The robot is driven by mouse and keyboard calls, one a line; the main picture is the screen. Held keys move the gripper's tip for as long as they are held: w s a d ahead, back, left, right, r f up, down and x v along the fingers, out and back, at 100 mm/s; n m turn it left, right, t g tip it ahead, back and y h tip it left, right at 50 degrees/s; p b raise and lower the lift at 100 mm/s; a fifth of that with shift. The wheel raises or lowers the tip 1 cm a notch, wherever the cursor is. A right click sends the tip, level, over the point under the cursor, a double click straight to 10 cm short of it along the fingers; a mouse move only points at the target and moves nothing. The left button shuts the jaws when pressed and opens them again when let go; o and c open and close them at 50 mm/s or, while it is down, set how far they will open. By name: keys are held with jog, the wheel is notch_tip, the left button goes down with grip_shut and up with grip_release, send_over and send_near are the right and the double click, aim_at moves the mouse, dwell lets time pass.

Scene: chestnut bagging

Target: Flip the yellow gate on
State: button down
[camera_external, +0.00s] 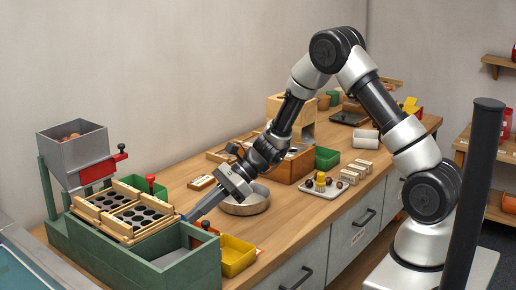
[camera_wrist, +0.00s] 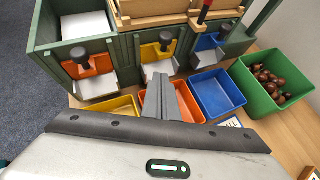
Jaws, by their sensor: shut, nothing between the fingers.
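The yellow gate (camera_wrist: 150,53) is a small plate with a black knob, in the middle of the green box's (camera_wrist: 45,30) front wall in the wrist view. A white chute sticks out below it. An orange gate (camera_wrist: 98,66) is to its left and a blue gate (camera_wrist: 204,43) to its right, each with a black knob. In the external view my gripper (camera_external: 187,217) points down-left at the green box.
Below the gates stand a yellow bin (camera_wrist: 105,108), an orange bin partly hidden by my fingers, a blue bin (camera_wrist: 217,94) and a green bin (camera_wrist: 248,92) with chestnuts. A round pan (camera_external: 246,205) is close behind my gripper. A grey hopper (camera_external: 75,150) stands at the left.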

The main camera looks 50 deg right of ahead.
jog(key=shift+w+a+r, duration=0.3)
jog(key=shift+a+r, duration=0.25)
jog(key=shift+r, duration=0.2)
jog(key=shift+w+a+r, duration=0.3)
jog(key=shift+a+r, duration=0.2)
jog(key=shift+r, duration=0.2)
